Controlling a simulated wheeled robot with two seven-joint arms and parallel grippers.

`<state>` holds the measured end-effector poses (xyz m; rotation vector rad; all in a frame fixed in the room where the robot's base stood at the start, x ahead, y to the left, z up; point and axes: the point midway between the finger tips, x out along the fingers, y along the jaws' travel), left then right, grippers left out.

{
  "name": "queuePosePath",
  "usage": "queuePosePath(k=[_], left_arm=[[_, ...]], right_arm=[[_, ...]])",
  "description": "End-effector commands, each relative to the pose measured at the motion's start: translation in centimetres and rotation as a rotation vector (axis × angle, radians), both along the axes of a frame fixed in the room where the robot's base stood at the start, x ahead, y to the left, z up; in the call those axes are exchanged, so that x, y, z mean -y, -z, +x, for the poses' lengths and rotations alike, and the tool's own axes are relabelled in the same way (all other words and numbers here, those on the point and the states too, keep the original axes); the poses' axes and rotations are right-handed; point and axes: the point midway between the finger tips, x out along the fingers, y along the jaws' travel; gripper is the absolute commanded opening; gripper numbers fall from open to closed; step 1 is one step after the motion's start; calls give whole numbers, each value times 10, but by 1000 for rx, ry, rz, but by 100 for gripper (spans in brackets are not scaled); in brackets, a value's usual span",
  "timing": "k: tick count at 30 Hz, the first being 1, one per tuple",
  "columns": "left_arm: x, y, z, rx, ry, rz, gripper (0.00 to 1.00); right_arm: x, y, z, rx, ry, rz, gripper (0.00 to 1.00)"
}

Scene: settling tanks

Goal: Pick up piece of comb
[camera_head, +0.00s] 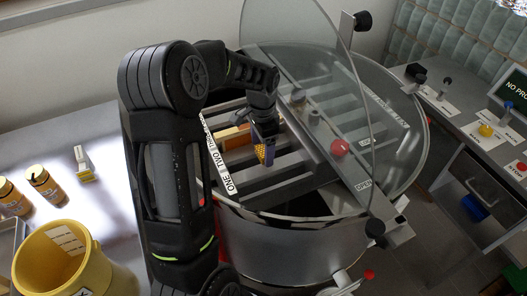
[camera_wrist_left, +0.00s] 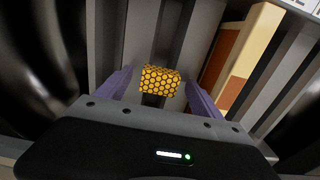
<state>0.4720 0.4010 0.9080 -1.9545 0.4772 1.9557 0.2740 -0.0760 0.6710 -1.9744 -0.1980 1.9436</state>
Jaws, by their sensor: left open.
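The piece of comb (camera_wrist_left: 160,82) is a small yellow block with a dark honeycomb pattern. In the left wrist view it sits between the two purple fingers of my left gripper (camera_wrist_left: 158,95), with a gap on each side. In the head view the comb (camera_head: 261,153) shows at the fingertips of my left gripper (camera_head: 265,142), which reaches down over the slotted rack in the metal drum (camera_head: 300,235). The gripper is open. Whether the comb rests on a bar or in a slot is hard to tell. My right gripper is not in view.
A wooden frame (camera_head: 232,138) stands in a slot close to the gripper; it also shows in the wrist view (camera_wrist_left: 238,62). A raised clear lid (camera_head: 320,60) rises right of my arm. Jars (camera_head: 45,186) and a yellow bucket (camera_head: 60,262) stand on the left counter.

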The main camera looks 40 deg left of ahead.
Motion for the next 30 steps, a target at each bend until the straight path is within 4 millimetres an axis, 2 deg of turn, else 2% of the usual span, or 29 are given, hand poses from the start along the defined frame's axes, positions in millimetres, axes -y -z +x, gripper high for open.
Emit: queuePosePath(k=[15, 30], left_arm=[[0, 0, 0, 0, 0, 1, 76], [0, 0, 0, 0, 0, 1, 35]], right_arm=[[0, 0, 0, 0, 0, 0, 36], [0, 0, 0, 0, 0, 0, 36]])
